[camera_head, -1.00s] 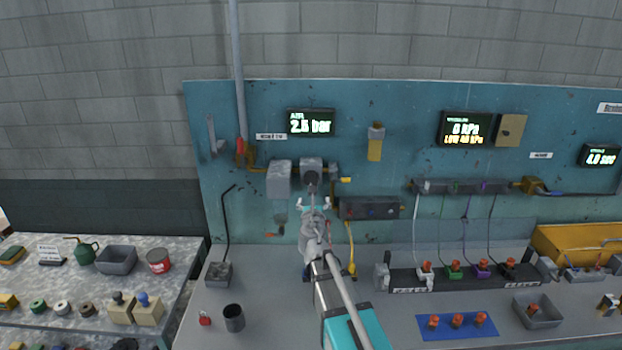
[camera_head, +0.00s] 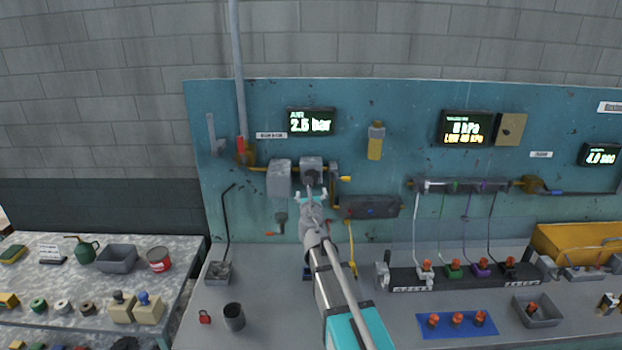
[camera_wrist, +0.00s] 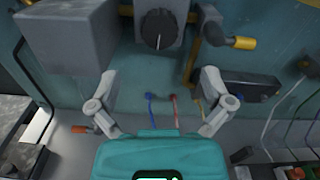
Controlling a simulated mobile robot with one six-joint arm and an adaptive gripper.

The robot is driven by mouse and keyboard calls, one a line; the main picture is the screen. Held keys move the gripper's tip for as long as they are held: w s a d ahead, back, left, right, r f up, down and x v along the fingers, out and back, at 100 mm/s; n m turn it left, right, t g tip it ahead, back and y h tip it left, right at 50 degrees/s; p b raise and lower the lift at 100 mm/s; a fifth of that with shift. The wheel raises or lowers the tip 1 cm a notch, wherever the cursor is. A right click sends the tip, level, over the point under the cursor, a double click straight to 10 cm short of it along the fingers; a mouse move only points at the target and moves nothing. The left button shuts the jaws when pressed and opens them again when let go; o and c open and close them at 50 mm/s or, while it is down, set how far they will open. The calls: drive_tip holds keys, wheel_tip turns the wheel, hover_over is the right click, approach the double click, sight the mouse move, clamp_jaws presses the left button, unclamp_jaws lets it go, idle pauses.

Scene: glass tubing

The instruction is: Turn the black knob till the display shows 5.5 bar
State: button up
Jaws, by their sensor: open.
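The black knob (camera_wrist: 159,29) sits on the front of a grey regulator block (camera_head: 312,163) on the teal panel, with a pale mark on its face. In the head view the knob is mostly hidden behind my gripper. The AIR display (camera_head: 311,121) above it reads 2.5 bar in pale green. My gripper (camera_wrist: 158,92) is open and empty, its two fingers spread wide below the knob in the wrist view and apart from it. In the head view my gripper (camera_head: 311,194) is in front of the panel, just under the regulator.
A grey box (camera_head: 279,178) is close left of the regulator. A yellow-handled lever (camera_wrist: 236,42) is close right, and a grey manifold (camera_head: 369,207) is lower right. A dark cup (camera_head: 233,317) stands on the bench. Other displays (camera_head: 466,128) are further right.

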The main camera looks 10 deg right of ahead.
drive_tip(key=x, duration=1)
drive_tip(key=shift+w, duration=0.15)
drive_tip(key=c, duration=1.1)
drive_tip(key=shift+c, duration=0.2)
